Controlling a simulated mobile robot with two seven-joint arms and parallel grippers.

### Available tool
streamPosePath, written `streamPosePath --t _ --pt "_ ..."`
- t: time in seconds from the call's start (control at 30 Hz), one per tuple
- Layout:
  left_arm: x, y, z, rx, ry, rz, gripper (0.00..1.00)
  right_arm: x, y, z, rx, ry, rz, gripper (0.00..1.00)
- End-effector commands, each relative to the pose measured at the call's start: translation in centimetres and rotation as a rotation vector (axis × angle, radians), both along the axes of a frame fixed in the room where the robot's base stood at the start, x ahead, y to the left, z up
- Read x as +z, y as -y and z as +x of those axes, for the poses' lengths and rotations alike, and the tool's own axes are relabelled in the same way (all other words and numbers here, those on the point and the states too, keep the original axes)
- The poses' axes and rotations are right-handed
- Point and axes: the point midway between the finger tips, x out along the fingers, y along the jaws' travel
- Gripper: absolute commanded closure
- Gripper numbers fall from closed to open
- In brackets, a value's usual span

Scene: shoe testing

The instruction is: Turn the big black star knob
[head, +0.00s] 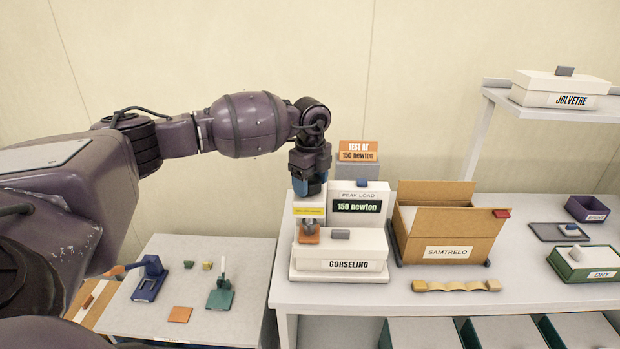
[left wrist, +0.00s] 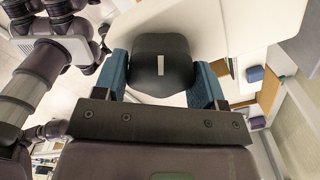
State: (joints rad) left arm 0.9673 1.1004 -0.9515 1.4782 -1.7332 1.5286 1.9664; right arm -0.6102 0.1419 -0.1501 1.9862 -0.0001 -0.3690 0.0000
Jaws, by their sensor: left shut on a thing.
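My left gripper (head: 307,187) reaches down onto the top of the pale test machine (head: 348,190) on the right-hand table. In the left wrist view, its two blue fingers (left wrist: 163,82) stand on either side of the big black knob (left wrist: 160,62) and are shut on it. A short white mark shows on the knob's face. In the head view the knob is hidden by the gripper. The machine's display (head: 356,206) reads 150 newton under "PEAK LOAD". My right gripper is in neither view.
An orange sign (head: 358,150) reading "TEST AT 150 newton" stands behind the machine. A white GORSELING box (head: 342,250) is at its front. An open SAMTRELO carton (head: 447,248) stands to the right. A lower grey table (head: 205,255) at left holds small tools.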

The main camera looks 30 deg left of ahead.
Motion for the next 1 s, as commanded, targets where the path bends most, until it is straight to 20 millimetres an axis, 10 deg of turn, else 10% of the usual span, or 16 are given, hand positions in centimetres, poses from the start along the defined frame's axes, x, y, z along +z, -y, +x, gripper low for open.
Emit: streamPosePath --t 1.0 --pt "0.15 -0.14 0.28 0.543 0.002 0.001 0.59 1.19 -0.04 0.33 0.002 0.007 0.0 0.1"
